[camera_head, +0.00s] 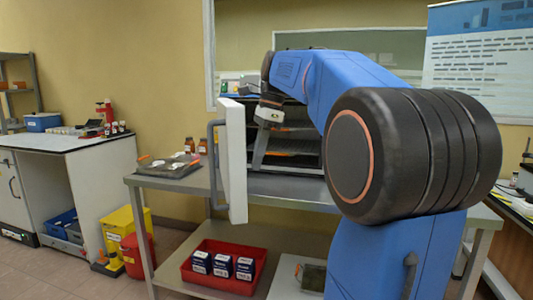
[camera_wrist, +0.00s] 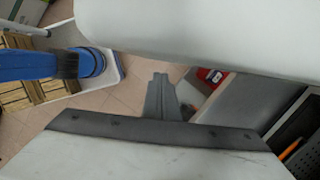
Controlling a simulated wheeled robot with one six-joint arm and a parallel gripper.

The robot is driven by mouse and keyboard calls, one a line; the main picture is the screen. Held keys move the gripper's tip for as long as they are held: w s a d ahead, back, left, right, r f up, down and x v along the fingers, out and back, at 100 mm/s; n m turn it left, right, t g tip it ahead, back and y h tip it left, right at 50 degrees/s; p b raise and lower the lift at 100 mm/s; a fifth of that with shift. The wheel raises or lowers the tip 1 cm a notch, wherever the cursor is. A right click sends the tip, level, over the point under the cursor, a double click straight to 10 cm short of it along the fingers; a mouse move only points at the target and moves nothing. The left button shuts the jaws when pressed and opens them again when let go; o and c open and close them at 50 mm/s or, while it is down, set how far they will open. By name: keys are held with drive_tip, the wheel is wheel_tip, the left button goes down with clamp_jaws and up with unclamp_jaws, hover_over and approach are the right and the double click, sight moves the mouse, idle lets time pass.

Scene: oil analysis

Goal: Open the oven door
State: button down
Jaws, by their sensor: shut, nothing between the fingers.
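The oven door (camera_head: 234,160) is a thick white panel, seen nearly edge-on in the head view. It stands swung out from the oven, with its grey bar handle (camera_head: 213,165) on the left side. The oven's dark interior (camera_head: 295,148) with racks shows behind it, partly hidden by my arm. My gripper (camera_wrist: 160,82) is shut and empty. In the head view, it is to the right of the door, on its inner side, in front of the oven opening. A large pale surface, likely the door (camera_wrist: 200,28), fills the top of the wrist view; contact cannot be told.
The oven stands on a metal table (camera_head: 285,187). A tray with dishes (camera_head: 169,166) and brown bottles sit left of the door. A red bin (camera_head: 222,277) with boxes is on the lower shelf. A white bench (camera_head: 70,142) and a yellow bin (camera_head: 122,224) stand at left.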

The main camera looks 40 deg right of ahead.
drive_tip(key=shift+w+a, duration=0.3)
drive_tip(key=shift+a, duration=0.35)
